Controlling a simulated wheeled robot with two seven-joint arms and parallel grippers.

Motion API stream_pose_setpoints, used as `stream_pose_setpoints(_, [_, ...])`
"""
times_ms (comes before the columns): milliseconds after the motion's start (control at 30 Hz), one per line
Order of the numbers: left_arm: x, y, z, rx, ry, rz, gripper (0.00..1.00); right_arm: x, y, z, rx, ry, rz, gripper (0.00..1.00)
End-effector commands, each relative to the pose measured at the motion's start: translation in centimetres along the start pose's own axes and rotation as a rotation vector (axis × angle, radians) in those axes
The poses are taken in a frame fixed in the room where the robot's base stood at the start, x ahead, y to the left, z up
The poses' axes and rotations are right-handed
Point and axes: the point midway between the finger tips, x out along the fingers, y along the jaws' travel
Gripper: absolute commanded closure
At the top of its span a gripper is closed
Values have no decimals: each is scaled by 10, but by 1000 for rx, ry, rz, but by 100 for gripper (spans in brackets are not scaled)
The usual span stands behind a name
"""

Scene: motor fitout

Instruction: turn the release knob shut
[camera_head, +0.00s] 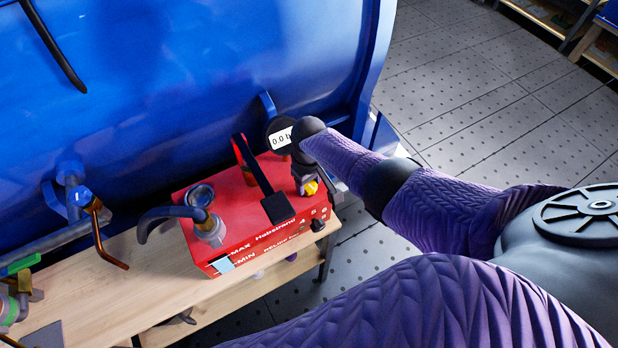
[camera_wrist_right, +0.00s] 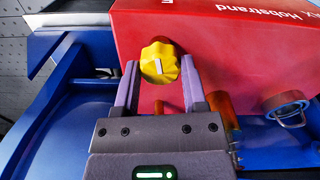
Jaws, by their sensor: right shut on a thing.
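The release knob is yellow and lobed, with a pale mark on its face; it shows best in the right wrist view (camera_wrist_right: 158,64). It sits on the red box (camera_wrist_right: 220,40). In the head view, only a small yellow part of the knob (camera_head: 311,188) shows, beside the dark fingers. My right gripper (camera_wrist_right: 160,70) is shut on the knob, one finger on each side. In the head view, my right gripper (camera_head: 306,178) reaches down over the right end of the red box (camera_head: 192,238). My left gripper is not seen.
The red box stands on a wooden bench (camera_head: 120,285), close against a large blue tank (camera_head: 200,90). Open tiled floor (camera_head: 480,80) lies to the right.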

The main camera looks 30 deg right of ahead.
Motion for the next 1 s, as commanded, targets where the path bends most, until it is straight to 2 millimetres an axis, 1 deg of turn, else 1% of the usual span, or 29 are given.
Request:
stream_pose_setpoints(200, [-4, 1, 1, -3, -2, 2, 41, -1, 0, -1, 109, 3, 0, 100])
stream_pose_setpoints(400, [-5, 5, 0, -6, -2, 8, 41, -1, 0, -1, 165, 3, 0, 100])
stream_pose_setpoints(600, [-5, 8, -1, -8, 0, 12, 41, -1, 0, -1, 184, 3, 1, 100])
stream_pose_setpoints(933, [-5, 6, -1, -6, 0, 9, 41, -1, 0, -1, 186, 4, 1, 100])
stream_pose_setpoints(967, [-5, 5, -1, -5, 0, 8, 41, -1, 0, -1, 186, 4, 1, 44])
stream_pose_setpoints(1000, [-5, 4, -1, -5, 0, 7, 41, -1, 0, -1, 186, 4, 1, 35])
